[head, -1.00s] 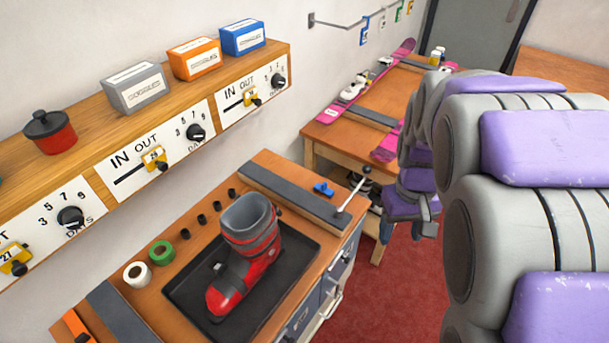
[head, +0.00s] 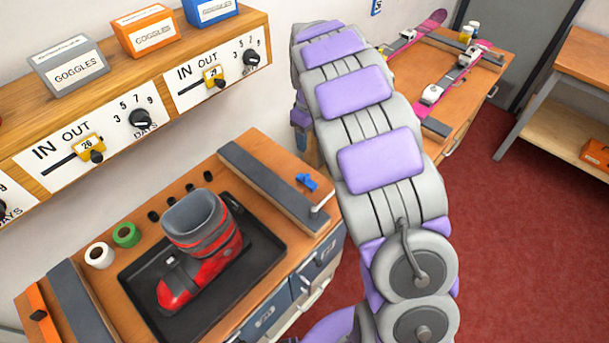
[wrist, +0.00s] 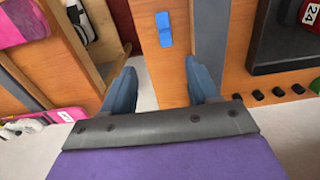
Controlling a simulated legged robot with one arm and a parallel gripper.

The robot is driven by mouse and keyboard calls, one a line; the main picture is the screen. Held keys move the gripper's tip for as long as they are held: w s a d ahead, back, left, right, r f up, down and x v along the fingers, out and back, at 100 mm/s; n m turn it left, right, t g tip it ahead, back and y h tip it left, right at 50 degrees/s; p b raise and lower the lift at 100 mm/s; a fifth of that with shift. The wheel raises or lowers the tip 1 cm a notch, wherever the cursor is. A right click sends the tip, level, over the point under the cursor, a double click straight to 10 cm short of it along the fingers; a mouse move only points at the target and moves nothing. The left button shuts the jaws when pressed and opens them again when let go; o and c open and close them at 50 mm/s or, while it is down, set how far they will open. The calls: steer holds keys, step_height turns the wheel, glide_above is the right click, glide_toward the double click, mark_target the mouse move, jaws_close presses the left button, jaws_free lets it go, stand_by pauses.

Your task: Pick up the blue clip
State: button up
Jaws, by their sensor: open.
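The blue clip (head: 307,181) lies on the wooden bench top, beside the dark grey strip near the bench's far end. It also shows in the wrist view (wrist: 164,29) at the top centre, on bare wood. My gripper (wrist: 160,64) is open, with its two blue-grey fingers apart and nothing between them. In the wrist view the clip appears beyond the fingertips, roughly in line with the gap, and apart from them.
A red and grey ski boot (head: 200,250) stands in a black tray (head: 262,258) on the same bench. A small lever (head: 322,203) is by the strip's end. A shelf with goggle boxes (head: 68,66) runs along the wall. Another bench with pink skis stands behind.

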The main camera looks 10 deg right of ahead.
steer(key=b, duration=0.1)
glide_toward(307, 174)
steer(key=f, duration=0.1)
steer(key=f+b, duration=0.1)
steer(key=f, duration=0.1)
steer(key=d+f, duration=0.1)
steer(key=f, duration=0.1)
steer(key=shift+f+b, duration=0.2)
steer(key=shift+b, duration=0.1)
steer(key=shift+a+f, duration=0.25)
steer(key=shift+a, duration=0.1)
steer(key=f+b, duration=0.1)
steer(key=f, duration=0.1)
steer(key=a+f, duration=0.1)
steer(key=f, duration=0.1)
steer(key=shift+s+f+b, duration=0.1)
steer(key=shift+s+b, duration=0.05)
steer(key=shift+b, duration=0.25)
steer(key=shift+d+f, duration=0.35)
steer(key=shift+f, duration=0.05)
steer(key=shift+d+r, duration=0.1)
steer(key=shift+a, duration=0.35)
steer(key=c, duration=0.8)
steer(key=shift+d, duration=0.2)
jaws_close()
